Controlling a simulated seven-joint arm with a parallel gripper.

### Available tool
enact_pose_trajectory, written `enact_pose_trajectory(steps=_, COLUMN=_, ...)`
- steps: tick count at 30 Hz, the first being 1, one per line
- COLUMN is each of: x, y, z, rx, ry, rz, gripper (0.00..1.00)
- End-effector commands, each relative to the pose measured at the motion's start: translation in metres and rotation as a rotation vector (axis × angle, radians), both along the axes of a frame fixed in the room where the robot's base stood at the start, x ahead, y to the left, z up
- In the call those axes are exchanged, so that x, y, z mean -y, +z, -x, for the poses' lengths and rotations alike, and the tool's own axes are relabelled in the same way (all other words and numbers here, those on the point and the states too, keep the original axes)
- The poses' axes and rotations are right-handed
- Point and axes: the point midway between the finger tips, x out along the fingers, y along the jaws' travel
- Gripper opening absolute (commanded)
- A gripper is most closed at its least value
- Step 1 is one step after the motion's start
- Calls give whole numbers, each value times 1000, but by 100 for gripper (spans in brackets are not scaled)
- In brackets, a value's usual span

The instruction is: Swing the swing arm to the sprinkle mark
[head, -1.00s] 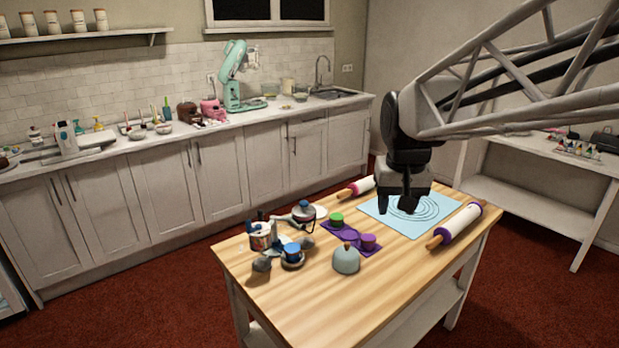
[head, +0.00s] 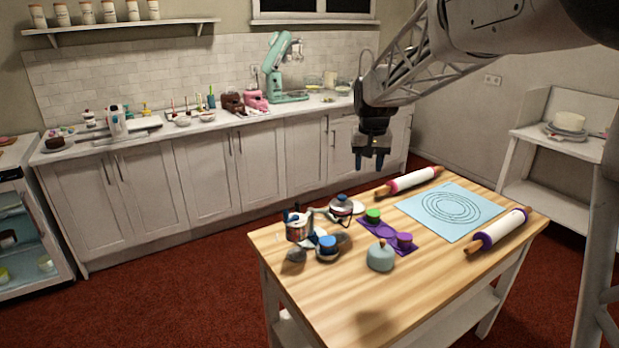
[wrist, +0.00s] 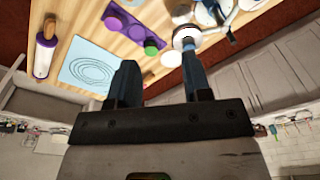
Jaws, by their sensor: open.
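A small turntable device with a grey arm-like part (head: 325,212) stands at the left end of the wooden table. I cannot make out which part is the swing arm, and the sprinkle mark is too small to tell. My gripper (head: 370,162) is open and empty, pointing down above the table's back edge. In the wrist view its fingers (wrist: 158,85) are apart, the device lying beyond the right finger.
A purple tray (head: 378,231) with green and purple cups and a blue-grey dome (head: 380,256) stand right of the device. A blue mat (head: 450,211) lies between two rolling pins (head: 412,181) (head: 498,231). The table's front is clear.

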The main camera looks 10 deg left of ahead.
Motion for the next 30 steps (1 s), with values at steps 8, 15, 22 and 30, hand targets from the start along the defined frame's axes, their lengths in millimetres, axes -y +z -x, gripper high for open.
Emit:
enact_pose_trajectory(steps=8, x=-53, y=-29, z=-53, rx=-21, ry=28, rz=5, gripper=45)
enact_pose_trajectory(steps=15, x=-100, y=-58, z=-93, rx=-38, ry=49, rz=9, gripper=45)
enact_pose_trajectory(steps=22, x=-147, y=-92, z=-127, rx=-54, ry=70, rz=14, gripper=45)
enact_pose_trajectory(steps=30, x=-202, y=-135, z=-160, rx=-71, ry=94, rz=21, gripper=45)
